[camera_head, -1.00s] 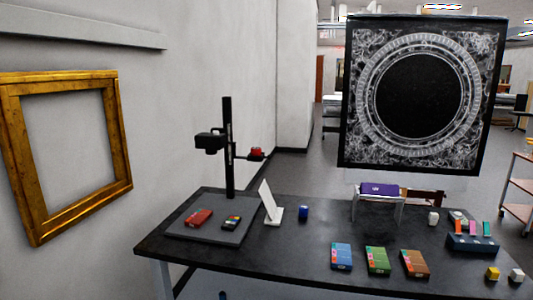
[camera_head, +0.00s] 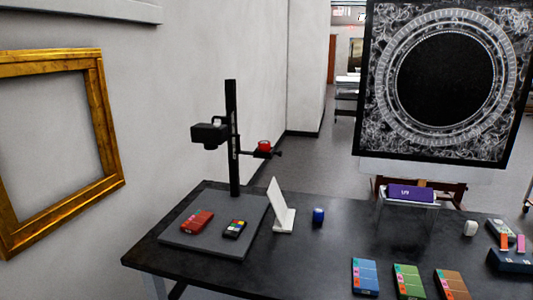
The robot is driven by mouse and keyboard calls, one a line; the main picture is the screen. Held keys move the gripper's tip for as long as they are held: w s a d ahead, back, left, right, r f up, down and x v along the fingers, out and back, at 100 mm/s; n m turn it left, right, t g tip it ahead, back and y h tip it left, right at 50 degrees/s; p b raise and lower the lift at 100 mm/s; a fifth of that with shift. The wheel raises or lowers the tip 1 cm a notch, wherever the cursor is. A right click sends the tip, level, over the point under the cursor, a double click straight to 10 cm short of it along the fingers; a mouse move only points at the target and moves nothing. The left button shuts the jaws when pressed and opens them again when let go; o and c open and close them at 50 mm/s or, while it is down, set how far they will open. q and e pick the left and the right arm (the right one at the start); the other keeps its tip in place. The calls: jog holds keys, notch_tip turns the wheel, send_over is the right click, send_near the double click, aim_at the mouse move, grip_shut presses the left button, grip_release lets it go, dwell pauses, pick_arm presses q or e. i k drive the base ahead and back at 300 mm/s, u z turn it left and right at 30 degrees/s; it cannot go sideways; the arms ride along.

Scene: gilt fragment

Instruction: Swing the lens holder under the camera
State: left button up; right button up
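The camera (camera_head: 209,133) is a black box mounted on a dark upright column (camera_head: 232,140) on the table's left part. The lens holder (camera_head: 264,150) is a short dark arm carrying a red round piece (camera_head: 264,145). It sticks out to the right of the column, a little lower than the camera, and is not under it. A grey base board (camera_head: 190,243) lies below, bearing a red box (camera_head: 197,221) and a small colour-patch card (camera_head: 235,229). Neither of my grippers shows in the head view.
The dark table (camera_head: 320,260) holds a white tilted stand (camera_head: 281,210), a blue cup-like piece (camera_head: 318,215), a purple box (camera_head: 410,193) on a clear stand, and several coloured boxes at the front right. A gold frame (camera_head: 112,140) hangs on the left wall.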

aim_at(257, 154)
jog(key=z, duration=1.05)
jog(key=i, duration=0.15)
jog(key=u, duration=2.7)
jog(key=k, duration=1)
jog(key=z, duration=1.15)
jog(key=i, duration=0.8)
jog(key=u, duration=0.65)
